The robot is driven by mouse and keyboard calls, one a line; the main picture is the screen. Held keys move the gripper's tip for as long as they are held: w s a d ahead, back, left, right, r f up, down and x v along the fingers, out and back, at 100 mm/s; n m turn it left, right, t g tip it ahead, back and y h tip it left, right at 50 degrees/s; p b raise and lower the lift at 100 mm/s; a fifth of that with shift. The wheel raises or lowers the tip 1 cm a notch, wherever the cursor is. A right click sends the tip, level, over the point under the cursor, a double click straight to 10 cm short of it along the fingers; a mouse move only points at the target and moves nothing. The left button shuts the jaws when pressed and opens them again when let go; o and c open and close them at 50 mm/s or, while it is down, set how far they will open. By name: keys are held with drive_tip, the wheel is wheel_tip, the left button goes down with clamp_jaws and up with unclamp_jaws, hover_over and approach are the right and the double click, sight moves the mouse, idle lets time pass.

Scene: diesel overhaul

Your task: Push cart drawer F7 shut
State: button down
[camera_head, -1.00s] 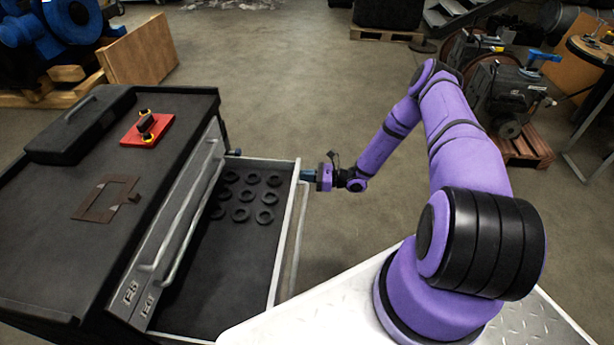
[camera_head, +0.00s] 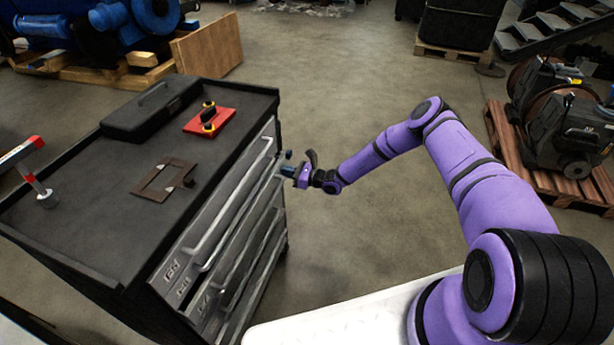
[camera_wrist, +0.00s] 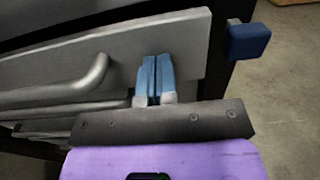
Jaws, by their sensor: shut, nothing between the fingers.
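The cart (camera_head: 95,235) is a dark cabinet with grey drawer fronts. Drawer F7 (camera_head: 204,302) seems to be the third front down; its small label is hard to read. In the wrist view the fingertips (camera_wrist: 155,75) lie against or just before a grey drawer front (camera_wrist: 190,40), right of a bar handle (camera_wrist: 75,82).
A blue block (camera_wrist: 250,40) sticks out at the cart's corner. On the cart top lie a black case (camera_head: 150,112), a red plate with a knob (camera_head: 209,121) and a brown frame (camera_head: 165,180). Floor behind my arm is clear; a pallet with machinery (camera_head: 560,125) stands at right.

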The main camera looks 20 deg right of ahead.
sight(278, 168)
drive_tip(key=x, duration=0.3)
drive_tip(key=shift+a, duration=0.1)
drive_tip(key=shift+w+a+r, duration=0.15)
drive_tip(key=shift+a+r, duration=0.1)
